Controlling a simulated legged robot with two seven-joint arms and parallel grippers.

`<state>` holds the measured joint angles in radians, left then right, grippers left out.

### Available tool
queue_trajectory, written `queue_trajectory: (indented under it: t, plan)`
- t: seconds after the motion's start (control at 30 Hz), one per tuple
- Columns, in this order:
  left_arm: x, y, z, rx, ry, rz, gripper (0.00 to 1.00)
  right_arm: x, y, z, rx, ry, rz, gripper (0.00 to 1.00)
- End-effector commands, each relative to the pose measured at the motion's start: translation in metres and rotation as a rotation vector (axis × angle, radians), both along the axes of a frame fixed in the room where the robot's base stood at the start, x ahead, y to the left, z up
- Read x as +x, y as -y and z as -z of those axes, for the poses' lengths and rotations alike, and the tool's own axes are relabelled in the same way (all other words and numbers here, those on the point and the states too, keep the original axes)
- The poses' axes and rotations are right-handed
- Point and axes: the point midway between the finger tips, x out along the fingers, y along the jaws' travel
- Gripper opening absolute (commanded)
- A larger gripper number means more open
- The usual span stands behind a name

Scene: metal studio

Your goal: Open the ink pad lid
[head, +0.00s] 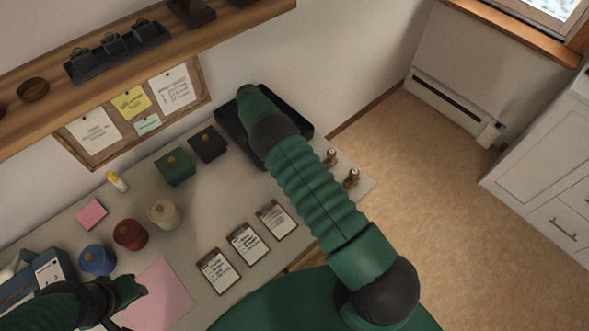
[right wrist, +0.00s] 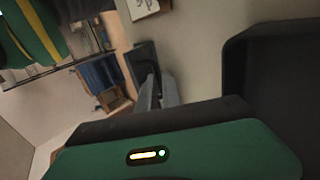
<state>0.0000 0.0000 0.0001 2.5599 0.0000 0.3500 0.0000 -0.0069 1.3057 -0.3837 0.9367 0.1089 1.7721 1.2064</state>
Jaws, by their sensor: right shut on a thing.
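A large black tray-like thing (head: 228,124) lies on the far end of the desk, partly covered by my right arm; I cannot tell whether it is the ink pad. Its rounded dark edge also shows at the right of the right wrist view (right wrist: 236,75). My right gripper is hidden by its arm in the head view; its grey fingers show in the right wrist view (right wrist: 158,92), shut on a small dark thing (right wrist: 141,60) I cannot identify. My left gripper (head: 128,290) is over the pink sheet at lower left; its jaws are unclear.
A green box (head: 174,168) and a black box (head: 208,144), both with knobs, stand left of the tray. Red (head: 130,236), blue (head: 97,260) and cream (head: 164,214) pots are nearer. Three clipboards (head: 247,243) lie centrally; two wooden-handled stamps (head: 351,178) stand at right.

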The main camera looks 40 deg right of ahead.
Motion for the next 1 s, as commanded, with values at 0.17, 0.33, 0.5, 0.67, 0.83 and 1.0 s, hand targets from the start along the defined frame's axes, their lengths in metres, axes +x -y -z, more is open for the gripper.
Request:
queue_trajectory:
  t: [0.17, 0.33, 0.5, 0.67, 0.83, 1.0]
  plan:
    - [0.0000, 0.0000, 0.0020, 0.000, 0.000, 0.000, 0.36, 0.0024, -0.0046, 0.0089, 0.013, 0.015, -0.004, 0.29]
    - [0.0000, 0.0000, 0.0013, 0.000, 0.000, 0.000, 0.36, 0.0027, -0.0032, 0.0067, 0.009, 0.018, -0.003, 0.29]
    - [0.0000, 0.0000, 0.0008, 0.000, 0.000, 0.000, 0.36, 0.0027, -0.0024, 0.0051, 0.007, 0.018, -0.003, 0.29]
    - [-0.0001, 0.0000, 0.0006, 0.000, 0.000, 0.000, 0.36, 0.0026, -0.0018, 0.0045, 0.006, 0.018, -0.003, 0.29]
    - [-0.0001, 0.0000, 0.0005, 0.000, 0.000, 0.000, 0.36, 0.0024, -0.0013, 0.0041, 0.005, 0.018, -0.002, 0.29]
    - [-0.0001, 0.0000, 0.0005, 0.000, 0.000, 0.000, 0.36, 0.0022, -0.0011, 0.0039, 0.005, 0.018, -0.002, 0.29]
